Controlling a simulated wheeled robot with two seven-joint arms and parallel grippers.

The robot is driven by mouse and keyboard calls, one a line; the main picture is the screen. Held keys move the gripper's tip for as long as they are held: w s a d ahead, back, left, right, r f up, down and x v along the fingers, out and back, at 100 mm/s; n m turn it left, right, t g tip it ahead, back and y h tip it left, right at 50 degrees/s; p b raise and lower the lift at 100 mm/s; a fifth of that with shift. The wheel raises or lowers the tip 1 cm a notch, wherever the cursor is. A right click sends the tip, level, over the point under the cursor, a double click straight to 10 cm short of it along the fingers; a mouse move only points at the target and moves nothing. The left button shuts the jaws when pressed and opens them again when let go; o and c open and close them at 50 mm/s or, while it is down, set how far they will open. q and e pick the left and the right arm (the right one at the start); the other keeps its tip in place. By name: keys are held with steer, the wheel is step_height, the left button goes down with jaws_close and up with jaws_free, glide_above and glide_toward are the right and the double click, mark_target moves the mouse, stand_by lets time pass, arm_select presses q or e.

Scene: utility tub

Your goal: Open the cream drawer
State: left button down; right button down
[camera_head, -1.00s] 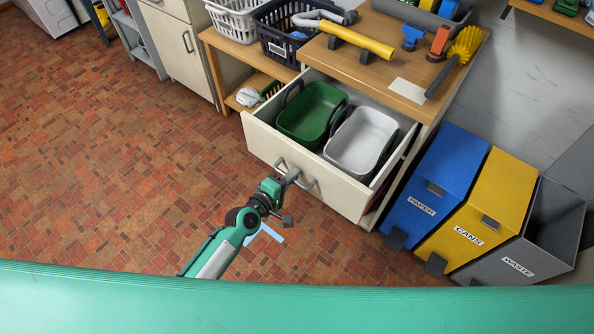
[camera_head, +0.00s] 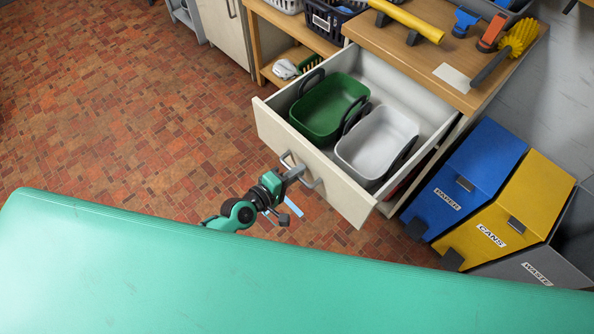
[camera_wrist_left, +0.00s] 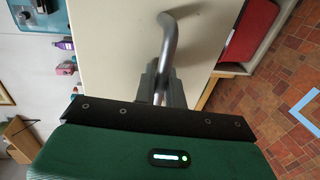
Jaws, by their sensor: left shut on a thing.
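The cream drawer (camera_head: 345,197) stands pulled out from the wooden-topped cabinet, its inside showing. A green tub (camera_head: 330,107) and a white tub (camera_head: 377,141) with dark handles sit in it. A metal bar handle (camera_head: 312,183) is on its front. My left gripper (camera_head: 294,173) is at the handle. In the left wrist view its fingers (camera_wrist_left: 160,87) are shut on the handle (camera_wrist_left: 168,42), against the cream front. My right gripper is not in view.
A blue paper bin (camera_head: 466,179), a yellow cans bin (camera_head: 510,212) and a grey waste bin stand right of the drawer. Open tiled floor (camera_head: 130,110) lies to the left.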

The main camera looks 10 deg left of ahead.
arm_select(q)
steer(key=c, duration=1.9)
jaws_free()
steer(key=shift+o, duration=0.4)
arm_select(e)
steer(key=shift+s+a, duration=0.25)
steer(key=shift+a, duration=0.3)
